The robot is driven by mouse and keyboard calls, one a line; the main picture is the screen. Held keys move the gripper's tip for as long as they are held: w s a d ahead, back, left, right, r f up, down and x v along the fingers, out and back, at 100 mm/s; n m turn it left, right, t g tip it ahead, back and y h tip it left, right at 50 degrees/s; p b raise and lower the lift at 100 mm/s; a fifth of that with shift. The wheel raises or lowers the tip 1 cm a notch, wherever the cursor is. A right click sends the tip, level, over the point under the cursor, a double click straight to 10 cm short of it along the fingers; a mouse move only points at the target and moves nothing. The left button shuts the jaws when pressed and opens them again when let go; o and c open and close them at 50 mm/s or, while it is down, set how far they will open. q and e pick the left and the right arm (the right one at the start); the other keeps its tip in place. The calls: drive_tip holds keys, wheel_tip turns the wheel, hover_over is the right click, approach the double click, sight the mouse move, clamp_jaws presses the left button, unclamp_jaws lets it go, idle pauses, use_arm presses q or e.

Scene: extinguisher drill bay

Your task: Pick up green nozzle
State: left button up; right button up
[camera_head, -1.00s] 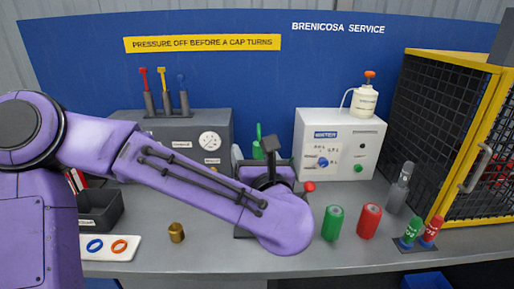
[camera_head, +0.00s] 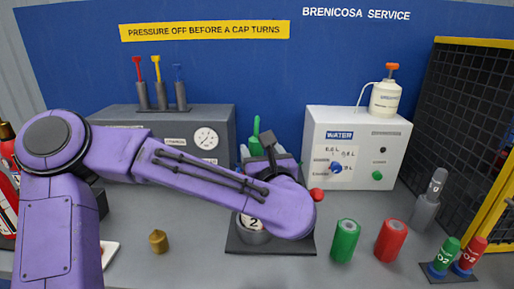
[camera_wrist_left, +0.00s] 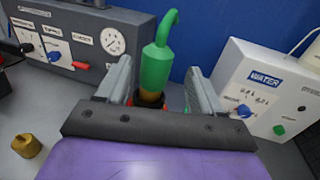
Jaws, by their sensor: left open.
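The green nozzle (camera_head: 256,128) stands upright behind my left gripper (camera_head: 268,152) in the head view, its lower part hidden by the gripper and arm. In the left wrist view the green nozzle (camera_wrist_left: 156,66) has a curved tip and a brass-coloured lower end. It shows between the two grey fingers of my open left gripper (camera_wrist_left: 160,70), with visible room on either side. I cannot tell whether the fingers are level with it in depth. My right gripper is not in view.
A grey gauge box (camera_head: 205,140) stands left of the nozzle and a white WATER box (camera_head: 357,150) right. A brass cap (camera_head: 158,241), green cylinder (camera_head: 345,241) and red cylinder (camera_head: 391,240) stand on the bench. A dark mesh cage (camera_head: 460,120) borders the right.

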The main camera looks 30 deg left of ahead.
use_arm(q)
drive_tip(key=p+x, duration=0.1)
drive_tip(key=x, duration=0.1)
drive_tip(key=p+x, duration=0.1)
drive_tip(key=x, duration=0.2)
drive_tip(key=shift+s+a+r, duration=0.15)
drive_tip(key=shift+a, duration=0.25)
drive_tip(key=shift+c, duration=0.9)
drive_tip(key=c, duration=0.9)
drive_tip(key=shift+c, duration=0.2)
